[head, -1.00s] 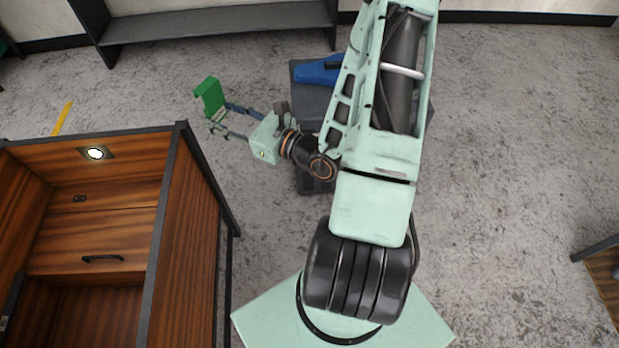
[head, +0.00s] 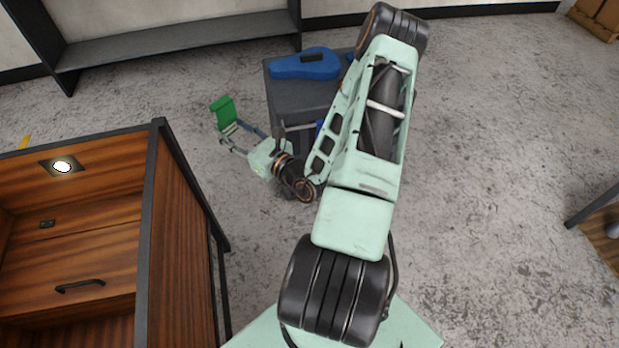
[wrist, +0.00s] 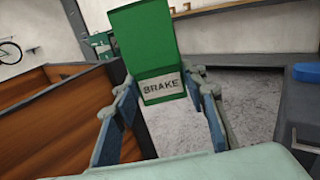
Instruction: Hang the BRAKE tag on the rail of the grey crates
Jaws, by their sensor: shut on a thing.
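The BRAKE tag (wrist: 144,50) is a green hooked piece with a white label reading BRAKE, upright in front of the wrist camera. My gripper (wrist: 170,85) is shut on its lower part, one finger at each side. In the head view the green tag (head: 223,110) is held in the air by my gripper (head: 229,134), left of the grey crates. The stacked grey crates (head: 284,96) stand at top centre, partly hidden by my arm. I cannot make out their rail clearly.
A blue case (head: 290,68) lies on top of the crates. A wooden cabinet (head: 190,210) with a dark frame stands at left. A dark shelf bench (head: 180,45) runs along the back wall.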

